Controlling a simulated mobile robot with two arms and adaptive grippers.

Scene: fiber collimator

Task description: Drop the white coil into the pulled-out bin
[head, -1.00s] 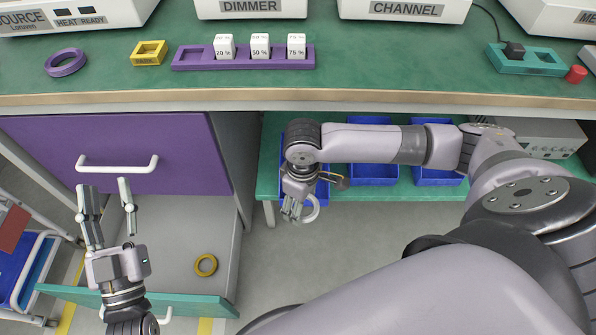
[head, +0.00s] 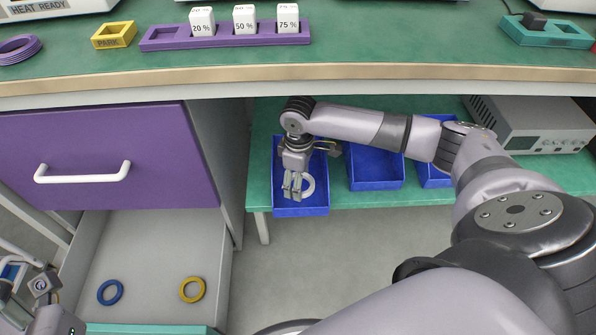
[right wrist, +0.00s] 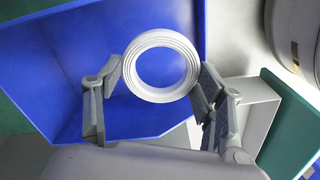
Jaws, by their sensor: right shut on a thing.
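The white coil (head: 307,187) is a ring held in my right gripper (head: 293,190), whose fingers are shut on it. In the right wrist view the coil (right wrist: 160,65) sits between the two fingers (right wrist: 160,95), with a blue bin wall behind it. The pulled-out bin (head: 315,207) is the leftmost blue bin and juts past the shelf's front edge. In the head view the coil and gripper appear over this bin; their height above it is unclear. My left arm is only partly in view at the lower left, and its fingertips are not visible.
Two more blue bins (head: 375,180) stand to the right on the green lower shelf (head: 258,150), near a grey device (head: 530,125). An open drawer (head: 150,260) at the left holds a blue coil (head: 110,292) and a yellow coil (head: 192,289). The bench edge (head: 300,75) runs above.

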